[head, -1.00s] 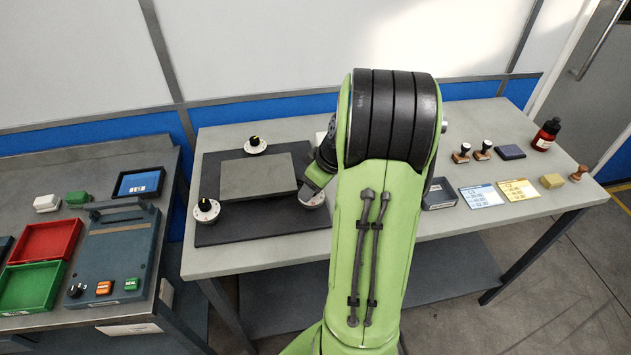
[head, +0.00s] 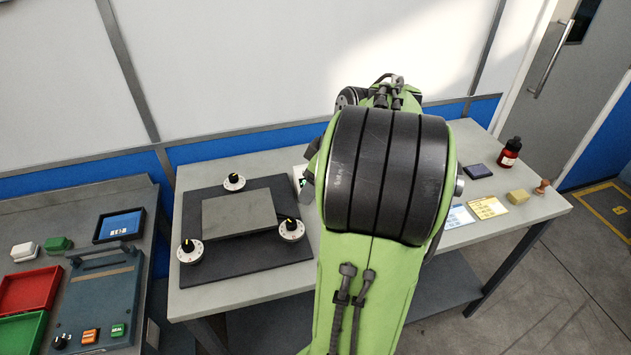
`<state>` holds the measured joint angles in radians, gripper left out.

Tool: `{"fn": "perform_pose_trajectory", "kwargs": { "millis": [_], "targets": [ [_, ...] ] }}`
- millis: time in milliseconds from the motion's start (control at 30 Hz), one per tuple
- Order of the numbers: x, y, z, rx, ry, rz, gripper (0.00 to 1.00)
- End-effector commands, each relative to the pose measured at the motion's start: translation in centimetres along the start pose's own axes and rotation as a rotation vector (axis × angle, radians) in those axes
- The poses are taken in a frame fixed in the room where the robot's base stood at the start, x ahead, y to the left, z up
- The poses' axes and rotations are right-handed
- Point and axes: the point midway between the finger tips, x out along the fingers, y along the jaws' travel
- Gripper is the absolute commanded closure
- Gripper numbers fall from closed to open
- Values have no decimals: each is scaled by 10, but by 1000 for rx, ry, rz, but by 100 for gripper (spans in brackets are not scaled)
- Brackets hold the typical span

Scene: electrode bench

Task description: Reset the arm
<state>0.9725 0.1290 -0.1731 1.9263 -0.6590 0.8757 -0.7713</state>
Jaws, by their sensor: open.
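My green arm (head: 365,270) rises in the middle of the head view, its black ribbed joint (head: 385,175) close to the camera. My gripper (head: 308,182) is mostly hidden behind this joint. Only a dark grey edge of it shows at the joint's left side, above the bench and to the right of the dark mat (head: 262,262). It is open, and I see nothing held in it. It stands apart from the right-hand dial (head: 291,229).
On the mat are a grey plate (head: 238,214), a left dial (head: 190,251) and a back dial (head: 234,182). A second bench (head: 70,205) with trays stands left.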

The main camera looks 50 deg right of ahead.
Motion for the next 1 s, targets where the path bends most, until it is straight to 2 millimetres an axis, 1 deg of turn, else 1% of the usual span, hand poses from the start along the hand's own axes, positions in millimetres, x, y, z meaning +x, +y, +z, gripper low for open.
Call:
{"fn": "perform_pose_trajectory", "kwargs": {
  "millis": [333, 367, 400, 467, 533, 567, 600, 667, 700, 767, 800, 900, 1000],
  "targets": [
    [1, -1, 0, 0, 0, 0, 45],
    [0, -3, -2, -2, 0, 0, 45],
    [-1, -10, -7, -3, -1, 2, 45],
    [-4, -33, -20, -3, -2, 6, 45],
    [-11, -75, -36, 4, -3, 16, 45],
    [-14, -96, -40, 10, -2, 21, 45],
    [-18, -123, -42, 24, 0, 29, 45],
    [-23, -160, -39, 44, 7, 40, 45],
    [-27, -183, -33, 57, 15, 48, 45],
    [-32, -211, -20, 79, 31, 59, 45],
    [-34, -226, -10, 94, 44, 64, 45],
    [-37, -247, 13, 132, 76, 73, 45],
    [-37, -254, 26, 158, 94, 77, 45]
  ]
}}
